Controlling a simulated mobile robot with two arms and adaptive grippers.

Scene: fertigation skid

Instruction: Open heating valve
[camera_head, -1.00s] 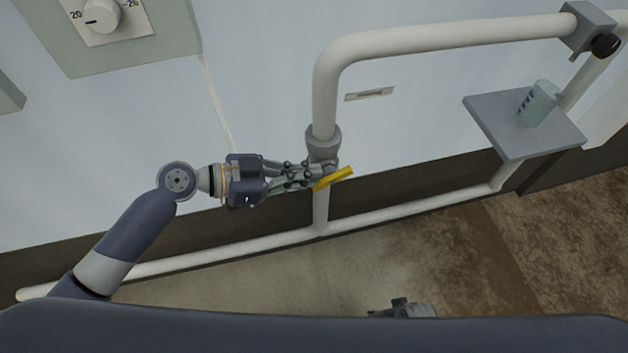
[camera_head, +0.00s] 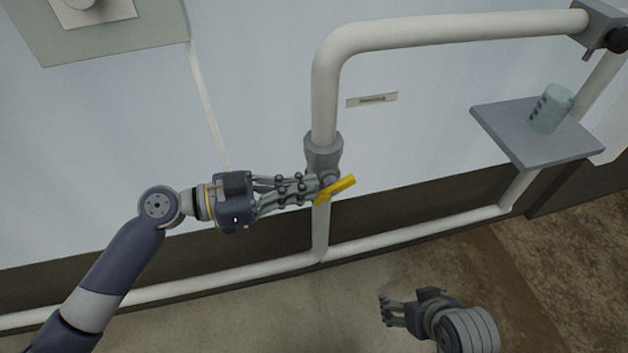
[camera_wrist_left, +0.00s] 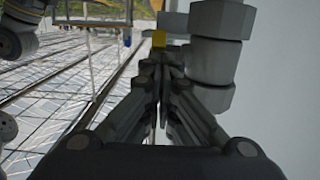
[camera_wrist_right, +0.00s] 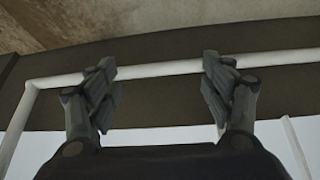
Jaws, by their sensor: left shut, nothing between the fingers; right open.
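The heating valve is a grey fitting (camera_head: 323,152) on a vertical white pipe, with a yellow lever handle (camera_head: 341,188) tilted up to the right. My left gripper (camera_head: 322,187) is shut with its fingertips at the handle's left end, by the valve body. In the left wrist view the closed fingers (camera_wrist_left: 161,85) point at a small piece of the yellow handle (camera_wrist_left: 159,39), with the grey valve body (camera_wrist_left: 213,50) just right of them. Contact cannot be told. My right gripper (camera_head: 384,311) is low, apart from the valve; its open fingers (camera_wrist_right: 160,75) show empty in the right wrist view.
White pipes (camera_head: 440,33) run along the wall above and to the right. A grey shelf (camera_head: 500,128) carries a greenish cup (camera_head: 551,108) at right. A small label (camera_head: 372,99) is on the wall. A dial panel (camera_head: 120,40) is at upper left. The floor below is clear.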

